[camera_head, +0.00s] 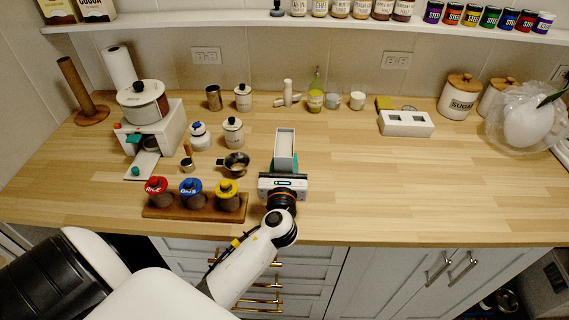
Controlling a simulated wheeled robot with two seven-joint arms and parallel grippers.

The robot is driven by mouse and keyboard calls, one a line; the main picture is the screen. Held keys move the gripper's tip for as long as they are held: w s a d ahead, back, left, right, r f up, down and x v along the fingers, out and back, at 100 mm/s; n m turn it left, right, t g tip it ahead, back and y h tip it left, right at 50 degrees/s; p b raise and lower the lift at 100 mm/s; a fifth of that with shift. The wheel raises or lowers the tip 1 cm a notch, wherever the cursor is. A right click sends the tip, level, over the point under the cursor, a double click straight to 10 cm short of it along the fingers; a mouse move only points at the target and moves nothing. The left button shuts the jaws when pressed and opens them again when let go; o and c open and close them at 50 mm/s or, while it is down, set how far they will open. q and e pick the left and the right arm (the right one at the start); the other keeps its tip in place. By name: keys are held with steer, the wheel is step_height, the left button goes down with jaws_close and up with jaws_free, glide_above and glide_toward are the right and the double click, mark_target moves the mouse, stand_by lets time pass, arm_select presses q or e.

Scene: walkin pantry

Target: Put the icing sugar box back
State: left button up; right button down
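A pale grey and white box (285,146) stands near the middle of the counter, straight in front of my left gripper (284,168); its label does not show from here, so I cannot read whether it is icing sugar. My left gripper comes in from the front edge of the counter. Its fingers lie at the near end of the box, one on each side. I cannot tell whether they press on it, or whether the box rests on the wood. My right gripper is not in view.
A rack (162,206) of red, blue and yellow lidded jars stands just left of my gripper. A small dark pan (234,164) is left of the box. The shelf (300,22) above holds boxes, jars and cans.

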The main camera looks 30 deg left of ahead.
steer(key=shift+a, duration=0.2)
arm_select(q)
steer(key=o, duration=0.7)
steer(key=shift+f, duration=0.15)
steer(key=o, duration=0.4)
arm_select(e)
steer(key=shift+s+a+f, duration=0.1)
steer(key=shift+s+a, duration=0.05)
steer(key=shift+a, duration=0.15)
arm_select(q)
steer(key=shift+r+b+v, duration=0.2)
steer(key=shift+b+v, duration=0.95)
steer(key=shift+v, duration=4.95)
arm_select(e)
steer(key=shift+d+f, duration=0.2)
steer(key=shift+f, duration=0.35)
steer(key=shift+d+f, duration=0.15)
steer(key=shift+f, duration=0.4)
arm_select(q)
steer(key=shift+w, duration=0.1)
